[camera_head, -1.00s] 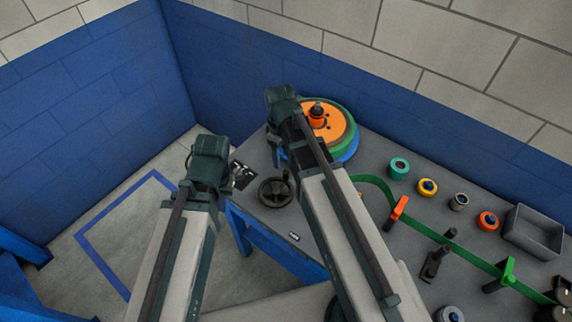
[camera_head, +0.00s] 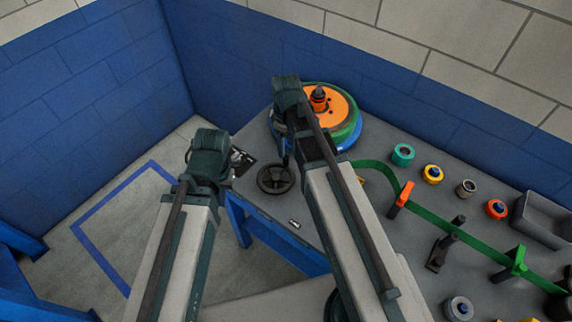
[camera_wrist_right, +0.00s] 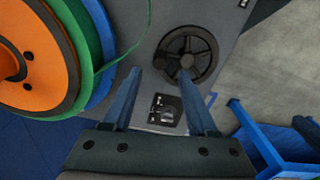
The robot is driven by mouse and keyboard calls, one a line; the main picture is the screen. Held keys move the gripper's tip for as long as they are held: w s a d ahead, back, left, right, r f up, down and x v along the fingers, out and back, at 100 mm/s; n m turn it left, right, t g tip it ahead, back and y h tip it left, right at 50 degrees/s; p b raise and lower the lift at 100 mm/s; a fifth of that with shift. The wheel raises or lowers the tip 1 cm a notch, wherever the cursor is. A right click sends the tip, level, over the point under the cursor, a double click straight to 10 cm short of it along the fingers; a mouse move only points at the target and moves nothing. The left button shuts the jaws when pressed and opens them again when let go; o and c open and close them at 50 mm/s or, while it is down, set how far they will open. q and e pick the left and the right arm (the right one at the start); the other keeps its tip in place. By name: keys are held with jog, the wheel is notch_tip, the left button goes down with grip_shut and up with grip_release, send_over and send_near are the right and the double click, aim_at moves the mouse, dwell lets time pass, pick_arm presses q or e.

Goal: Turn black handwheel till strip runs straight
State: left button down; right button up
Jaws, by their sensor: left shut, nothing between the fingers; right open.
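The black handwheel (camera_head: 276,180) lies on the grey bench panel near its left corner. In the right wrist view the handwheel (camera_wrist_right: 187,55) sits just beyond my right fingertips, nearer the right one. My right gripper (camera_wrist_right: 160,72) is open and empty, pointing toward the wheel; I see no clear contact. In the head view my right wrist hangs above and right of the wheel. My left gripper (camera_head: 226,172) is shut and empty, left of the wheel, largely hidden by its wrist. The green strip (camera_head: 450,234) leaves the reel in a curve, then passes the orange guide (camera_head: 401,197) and green guide (camera_head: 515,261).
The large orange, green and blue reel (camera_head: 341,104) stands behind my right wrist. A black-and-white plate (camera_wrist_right: 168,110) lies beside the wheel. Several small rolls and a grey bin (camera_head: 541,218) are on the right. Bare floor lies left of the bench.

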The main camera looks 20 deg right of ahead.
aim_at(286, 157)
notch_tip(286, 157, down, 8)
jog(key=b, duration=0.6)
jog(key=shift+r, duration=0.2)
grip_shut()
